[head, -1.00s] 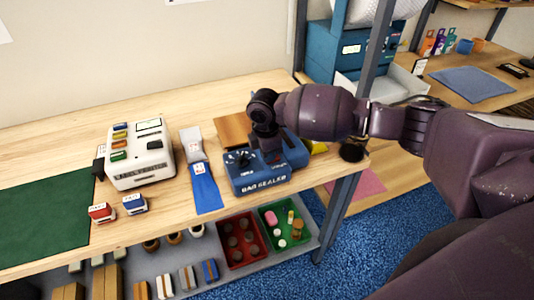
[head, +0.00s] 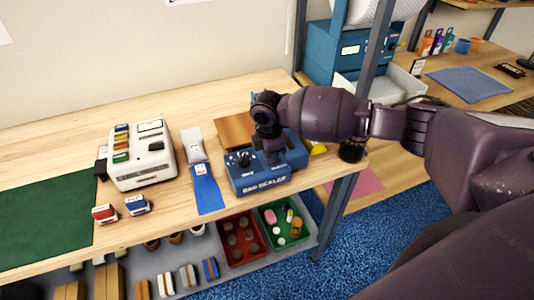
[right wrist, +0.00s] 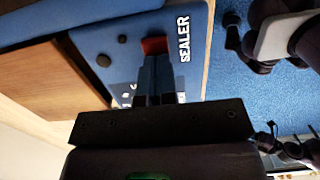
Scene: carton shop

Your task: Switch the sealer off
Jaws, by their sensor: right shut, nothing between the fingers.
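The blue bag sealer (head: 262,184) stands on the wooden bench near its right front edge, with a dark dial (head: 243,158) on its top left. My right gripper (head: 273,160) points down at the sealer's top, right of the dial. In the right wrist view its fingers (right wrist: 154,72) are together and empty. Their tips are at a red switch (right wrist: 154,46) on the blue sealer top (right wrist: 190,75), beside the lettering. The fingers partly cover the switch; I cannot tell its position or whether they touch it. My left gripper is not in view.
A white machine (head: 143,160) with coloured buttons, a blue strip (head: 207,190) and two stamps stand left of the sealer. A brown board (head: 233,131) lies behind it. Red (head: 240,240) and green (head: 288,224) trays sit on the shelf below. My right arm covers the bench's right end.

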